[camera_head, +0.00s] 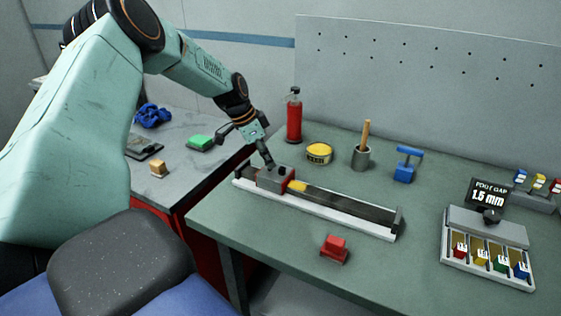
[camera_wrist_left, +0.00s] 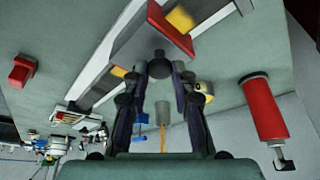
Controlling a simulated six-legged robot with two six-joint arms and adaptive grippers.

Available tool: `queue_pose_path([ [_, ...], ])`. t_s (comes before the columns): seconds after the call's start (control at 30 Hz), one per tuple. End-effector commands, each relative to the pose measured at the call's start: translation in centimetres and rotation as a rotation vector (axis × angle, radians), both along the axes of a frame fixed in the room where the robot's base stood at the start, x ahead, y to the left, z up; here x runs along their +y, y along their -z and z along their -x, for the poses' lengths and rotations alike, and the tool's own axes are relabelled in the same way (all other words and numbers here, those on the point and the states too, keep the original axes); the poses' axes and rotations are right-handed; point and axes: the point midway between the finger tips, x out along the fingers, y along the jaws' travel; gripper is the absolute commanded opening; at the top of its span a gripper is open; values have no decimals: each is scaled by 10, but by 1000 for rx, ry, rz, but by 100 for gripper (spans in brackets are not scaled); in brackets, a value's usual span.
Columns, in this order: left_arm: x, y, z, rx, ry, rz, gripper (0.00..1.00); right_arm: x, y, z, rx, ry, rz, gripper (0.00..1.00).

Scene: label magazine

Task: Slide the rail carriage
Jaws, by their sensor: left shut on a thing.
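The rail carriage (camera_head: 270,179) is a grey block with a red face, near the left end of a long rail (camera_head: 345,214). It also shows at the top of the wrist view (camera_wrist_left: 136,42), with a dark round knob (camera_wrist_left: 160,66). A yellow mark (camera_head: 297,187) lies on the rail just right of the carriage. My left gripper (camera_head: 268,164) reaches down to the carriage from above. Its fingers (camera_wrist_left: 160,80) are shut on the knob, and the finger contact is partly hidden in the head view. My right gripper is not in view.
A red bottle (camera_head: 294,116), yellow tin (camera_head: 319,153), cup with a wooden handle (camera_head: 361,158) and blue object (camera_head: 407,165) stand behind the rail. A red block (camera_head: 334,249) lies in front. A label rack (camera_head: 487,236) is at the right. Bench beside the rail is mostly clear.

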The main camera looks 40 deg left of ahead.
Motion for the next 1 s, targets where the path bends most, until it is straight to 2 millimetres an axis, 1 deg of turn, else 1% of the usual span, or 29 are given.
queue_pose_path([
  [0.03,7,7,7,14,2,4,0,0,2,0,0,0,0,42],
  [0.2,25,6,11,15,4,4,0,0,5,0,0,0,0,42],
  [0.3,29,6,12,16,5,5,0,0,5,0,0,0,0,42],
  [0.7,33,6,13,16,6,5,0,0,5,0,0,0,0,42],
  [0.73,33,6,13,16,6,5,28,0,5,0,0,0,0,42],
  [0.97,33,3,11,10,4,2,48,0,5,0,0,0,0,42],
  [1.0,34,3,11,8,4,2,48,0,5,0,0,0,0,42],
])
